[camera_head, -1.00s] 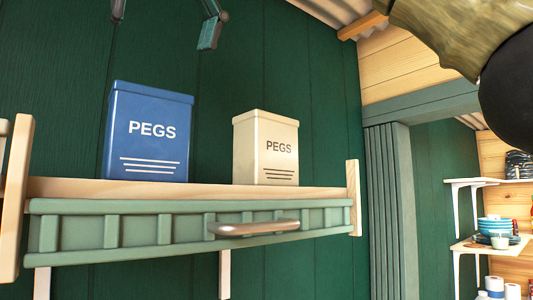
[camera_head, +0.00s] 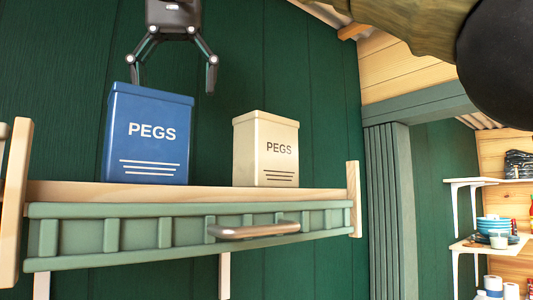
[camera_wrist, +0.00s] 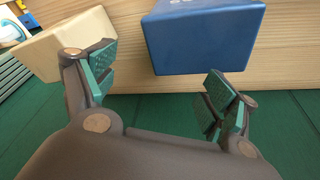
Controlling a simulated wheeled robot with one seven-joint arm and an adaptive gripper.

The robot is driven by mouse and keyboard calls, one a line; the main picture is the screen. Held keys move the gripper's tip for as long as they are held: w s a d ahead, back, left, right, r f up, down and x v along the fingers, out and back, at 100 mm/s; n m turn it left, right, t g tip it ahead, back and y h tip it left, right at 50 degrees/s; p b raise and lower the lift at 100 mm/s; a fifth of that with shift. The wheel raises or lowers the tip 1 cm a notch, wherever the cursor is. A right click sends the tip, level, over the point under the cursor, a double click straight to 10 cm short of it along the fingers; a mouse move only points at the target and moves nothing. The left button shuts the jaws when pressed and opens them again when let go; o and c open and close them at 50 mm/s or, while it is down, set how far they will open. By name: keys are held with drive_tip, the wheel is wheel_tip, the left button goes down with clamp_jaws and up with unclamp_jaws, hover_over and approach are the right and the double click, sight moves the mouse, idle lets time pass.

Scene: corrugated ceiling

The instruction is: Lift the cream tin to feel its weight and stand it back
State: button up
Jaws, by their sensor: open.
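The cream tin (camera_head: 265,150), marked PEGS, stands upright on the wooden shelf (camera_head: 210,193), right of a similar blue tin (camera_head: 147,140). My gripper (camera_head: 172,88) is open and empty, fingers pointing down. In the head view its fingertips show near the height of the blue tin's lid, left of the cream tin. In the wrist view the cream tin (camera_wrist: 75,42) shows at upper left, partly behind one finger. The blue tin (camera_wrist: 205,38) shows at the top, in line with the gap between my fingers (camera_wrist: 160,82). Neither tin is held.
A green slatted rail (camera_head: 80,235) with a metal handle (camera_head: 255,230) runs along the shelf front. Wooden posts (camera_head: 353,198) stand at the shelf ends. The shelf between the tins and right of the cream tin is bare. Dark green panelling rises behind.

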drive_tip(key=w+d+m+h, duration=0.2)
drive_tip(key=w+d+m, duration=0.3)
drive_tip(key=d+m, duration=0.1)
wheel_tip(320, 180, up, 2)
drive_tip(key=m+h, duration=0.1)
drive_tip(key=m, duration=0.5)
hover_over(272, 145)
drive_tip(key=w+a, duration=0.3)
drive_tip(key=shift+s+d+r+p, duration=0.15)
drive_tip(key=shift+s+d+p, duration=0.1)
drive_tip(key=shift+p, duration=0.2)
drive_tip(key=shift+x, duration=0.8)
drive_tip(key=shift+w+d+f, duration=0.2)
drive_tip(key=shift+w+f, duration=0.05)
drive_tip(key=shift+f, duration=0.05)
drive_tip(key=shift+d+f, duration=0.1)
drive_tip(key=shift+f, duration=0.75)
drive_tip(key=shift+w+d+f, duration=0.35)
drive_tip(key=shift+d+f, duration=0.05)
drive_tip(key=shift+f, duration=0.25)
drive_tip(key=shift+s+f+b, duration=0.1)
drive_tip(key=shift+f+b, duration=0.2)
drive_tip(key=shift+f, duration=0.5)
drive_tip(key=shift+x, duration=1.55)
drive_tip(key=shift+s+f+p, duration=0.1)
drive_tip(key=shift+f+p, duration=0.2)
drive_tip(key=shift+d, duration=0.15)
drive_tip(key=shift+f, duration=0.15)
